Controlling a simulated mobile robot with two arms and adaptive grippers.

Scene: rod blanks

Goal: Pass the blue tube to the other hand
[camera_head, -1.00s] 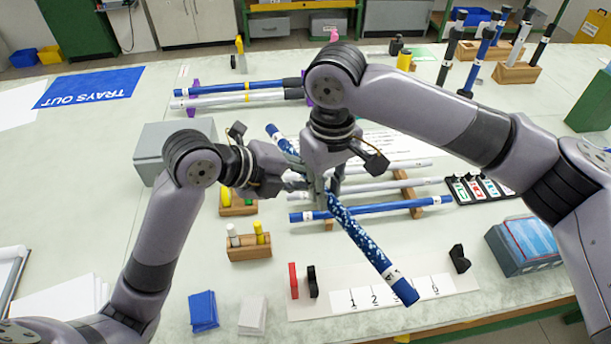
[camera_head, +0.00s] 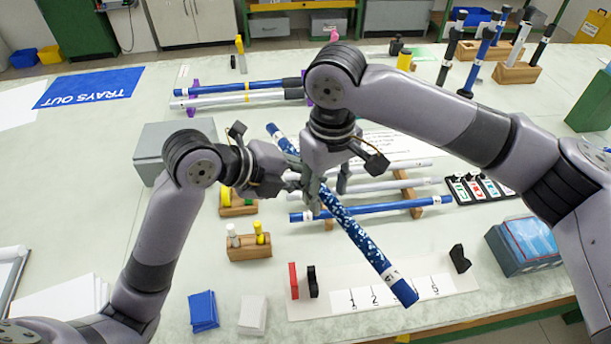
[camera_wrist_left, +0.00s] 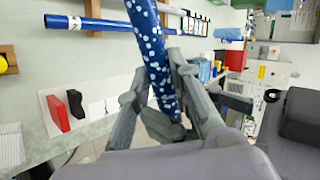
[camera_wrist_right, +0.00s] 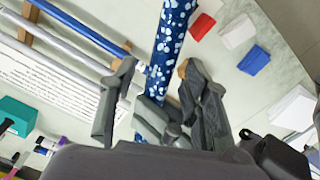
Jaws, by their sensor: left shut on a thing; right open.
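The blue tube (camera_head: 358,235) is speckled with white and has plain blue ends with white bands. It slants across the middle of the head view, above the table. My left gripper (camera_head: 304,182) is shut on it; in the left wrist view the tube (camera_wrist_left: 152,50) runs up from between the fingers (camera_wrist_left: 163,105). My right gripper (camera_head: 328,190) is open around the tube, close beside the left one. In the right wrist view its fingers (camera_wrist_right: 155,95) stand apart on either side of the tube (camera_wrist_right: 168,45). The exact contact points are partly hidden.
Below the grippers, a wooden rack (camera_head: 410,195) carries blue and grey rods. A numbered card (camera_head: 352,299) with red and black blocks lies in front. A small wooden block (camera_head: 250,250) holds short pegs. A blue box (camera_head: 520,246) stands at the right.

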